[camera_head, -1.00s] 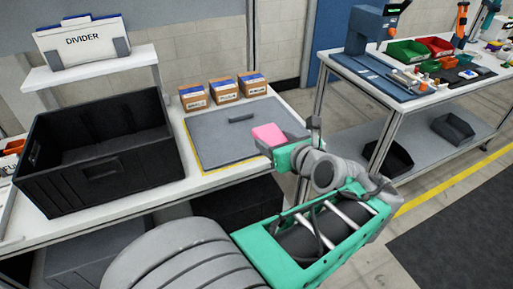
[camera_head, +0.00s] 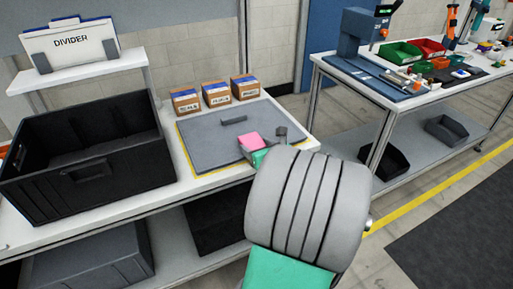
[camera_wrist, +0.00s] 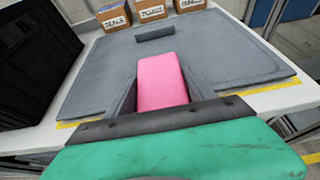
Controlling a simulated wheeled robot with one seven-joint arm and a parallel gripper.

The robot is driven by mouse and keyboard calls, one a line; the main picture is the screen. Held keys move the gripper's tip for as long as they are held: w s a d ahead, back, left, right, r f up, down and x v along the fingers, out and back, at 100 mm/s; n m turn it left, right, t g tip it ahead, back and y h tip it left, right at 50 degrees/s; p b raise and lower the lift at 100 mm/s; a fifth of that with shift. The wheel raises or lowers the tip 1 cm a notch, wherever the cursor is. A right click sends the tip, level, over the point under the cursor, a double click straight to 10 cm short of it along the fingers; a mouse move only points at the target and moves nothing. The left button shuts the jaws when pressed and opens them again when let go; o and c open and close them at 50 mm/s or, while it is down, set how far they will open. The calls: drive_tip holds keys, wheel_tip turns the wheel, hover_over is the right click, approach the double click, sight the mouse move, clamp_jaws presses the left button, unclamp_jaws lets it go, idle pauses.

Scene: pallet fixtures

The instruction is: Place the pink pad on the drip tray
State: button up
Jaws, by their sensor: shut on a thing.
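The pink pad (camera_head: 250,140) is a small flat block held in my gripper (camera_head: 258,150). In the wrist view, the pad (camera_wrist: 161,82) sticks out forward between the two dark fingers of my gripper (camera_wrist: 160,92), which are shut on its sides. The pad is over the front right part of a flat grey panel (camera_head: 200,131) with a small dark bar near its back. The panel also shows in the wrist view (camera_wrist: 95,85). It may be the drip tray, but nothing labels it so. I cannot tell whether the pad touches it.
A deep black crate (camera_head: 90,170) stands left of the panel. Several small labelled cardboard boxes (camera_head: 216,94) stand behind it. A white shelf with a divider sign (camera_head: 72,44) is at the back left. A second bench (camera_head: 410,95) with bins and a blue machine stands to the right.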

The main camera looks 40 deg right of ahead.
drive_tip(key=shift+f, duration=0.1)
drive_tip(key=o, duration=1.3)
